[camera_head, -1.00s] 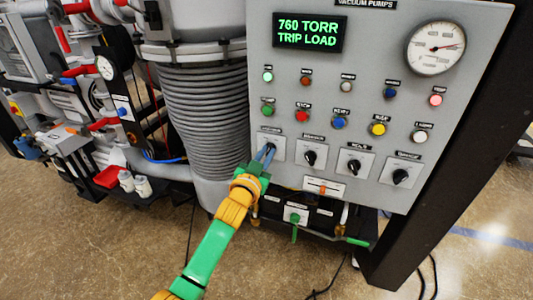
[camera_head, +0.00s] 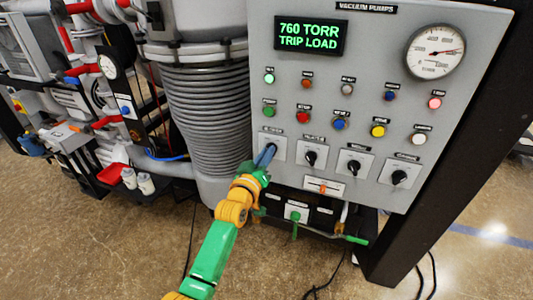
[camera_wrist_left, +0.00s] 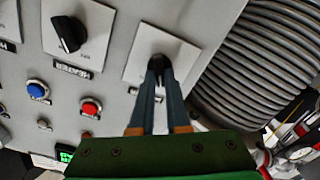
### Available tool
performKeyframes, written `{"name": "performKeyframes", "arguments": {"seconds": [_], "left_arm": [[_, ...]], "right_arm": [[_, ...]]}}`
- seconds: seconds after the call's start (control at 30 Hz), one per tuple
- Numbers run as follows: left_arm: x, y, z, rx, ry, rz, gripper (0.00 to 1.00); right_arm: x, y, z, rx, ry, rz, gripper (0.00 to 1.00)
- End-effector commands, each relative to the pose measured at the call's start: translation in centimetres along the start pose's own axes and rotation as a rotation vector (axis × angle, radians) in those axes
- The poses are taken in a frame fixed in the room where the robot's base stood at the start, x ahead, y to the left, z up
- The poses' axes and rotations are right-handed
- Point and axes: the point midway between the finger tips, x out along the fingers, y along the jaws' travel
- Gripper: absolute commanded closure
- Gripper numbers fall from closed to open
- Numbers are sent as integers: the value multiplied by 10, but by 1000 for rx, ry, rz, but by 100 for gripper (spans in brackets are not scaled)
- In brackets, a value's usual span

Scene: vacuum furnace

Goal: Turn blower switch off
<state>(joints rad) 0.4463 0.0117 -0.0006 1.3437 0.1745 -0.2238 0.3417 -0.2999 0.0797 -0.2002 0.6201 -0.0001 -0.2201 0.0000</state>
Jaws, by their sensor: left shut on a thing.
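The grey control panel (camera_head: 448,110) carries a row of black rotary switches on white plates. My left gripper (camera_head: 266,154) is shut on the knob of the leftmost switch (camera_head: 279,144), whose label is too blurred to read in the head view. In the left wrist view, the two blue-grey fingers (camera_wrist_left: 158,70) close around the black knob in the middle of its white plate (camera_wrist_left: 185,58). The fingers hide most of the knob, so its pointing direction is hard to tell. My right gripper is not in view.
The second rotary switch (camera_head: 310,158) sits just right of the held one. Coloured buttons and lamps are above, with a green-lettered display (camera_head: 310,35) and a round gauge (camera_head: 435,50). A ribbed grey column (camera_head: 208,115) stands close to the left of the panel.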

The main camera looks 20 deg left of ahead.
Motion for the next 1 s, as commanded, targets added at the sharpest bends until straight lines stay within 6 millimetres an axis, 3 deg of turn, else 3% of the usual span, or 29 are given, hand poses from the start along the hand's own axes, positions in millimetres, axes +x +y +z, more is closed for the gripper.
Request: {"name": "performKeyframes", "arguments": {"seconds": [0.6, 0.63, 0.73, 1.0], "left_arm": [[0, 1, -4, -40, 10, 4, 100], [0, 1, -4, -40, 10, 4, 81], [0, 1, -3, -39, 8, 4, 56], [0, 0, -1, -38, 4, 2, 56]], "right_arm": [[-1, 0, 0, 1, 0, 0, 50], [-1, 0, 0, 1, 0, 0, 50], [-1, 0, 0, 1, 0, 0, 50], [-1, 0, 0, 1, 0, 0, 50]]}}
